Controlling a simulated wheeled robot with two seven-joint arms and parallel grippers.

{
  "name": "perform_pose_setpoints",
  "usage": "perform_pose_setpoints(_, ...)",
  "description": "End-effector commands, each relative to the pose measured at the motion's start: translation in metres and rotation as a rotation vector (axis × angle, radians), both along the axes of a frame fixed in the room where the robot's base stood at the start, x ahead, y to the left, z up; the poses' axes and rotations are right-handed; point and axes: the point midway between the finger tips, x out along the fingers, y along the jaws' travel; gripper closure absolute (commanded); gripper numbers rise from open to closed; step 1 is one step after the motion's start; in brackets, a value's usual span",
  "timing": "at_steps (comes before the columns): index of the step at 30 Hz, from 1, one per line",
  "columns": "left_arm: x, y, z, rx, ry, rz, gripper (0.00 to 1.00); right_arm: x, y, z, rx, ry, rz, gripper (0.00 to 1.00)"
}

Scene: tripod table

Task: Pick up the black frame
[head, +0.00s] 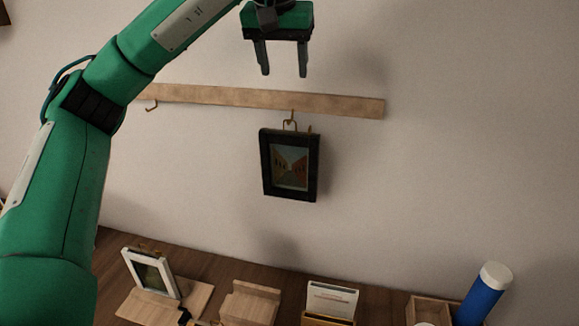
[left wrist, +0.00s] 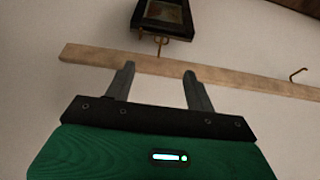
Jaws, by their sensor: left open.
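The black frame (head: 266,178) holds a small street picture and hangs by a wire loop from a brass hook on the wooden rail (head: 350,104). My left gripper (head: 284,75) is open and empty, above the rail and above the frame in the head view. In the left wrist view the open fingers (left wrist: 157,80) point toward the rail (left wrist: 90,55), and the black frame (left wrist: 148,32) shows beyond it, partly cut off by the top edge. The fingers look apart from the frame. My right gripper is not in view.
Below, a brown table (head: 215,256) holds a white frame (head: 133,268) on a wooden stand, an empty-looking wooden stand (head: 250,303), a box of cards (head: 330,300), a wooden box (head: 430,308) and a blue bottle (head: 482,296) with a white cap. Another hook (head: 151,106) is at the rail's left. The wall beside the frame is clear.

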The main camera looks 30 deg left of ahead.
Motion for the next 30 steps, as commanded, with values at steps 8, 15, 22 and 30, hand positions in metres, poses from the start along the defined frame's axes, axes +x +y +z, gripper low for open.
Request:
perform_pose_setpoints(8, 0.014, 0.005, -0.034, 0.002, 0.008, 0.002, 0.45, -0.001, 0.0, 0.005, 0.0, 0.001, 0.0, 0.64)
perform_pose_setpoints(15, 0.028, 0.008, -0.07, 0.0, 0.004, -0.001, 0.45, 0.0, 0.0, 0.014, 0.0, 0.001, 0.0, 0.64)
perform_pose_setpoints(22, 0.035, 0.011, -0.082, 0.001, 0.005, 0.001, 0.45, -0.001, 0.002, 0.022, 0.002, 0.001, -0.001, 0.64)
perform_pose_setpoints(30, 0.051, 0.018, -0.114, 0.0, 0.005, 0.0, 0.45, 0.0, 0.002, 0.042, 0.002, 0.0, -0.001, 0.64)
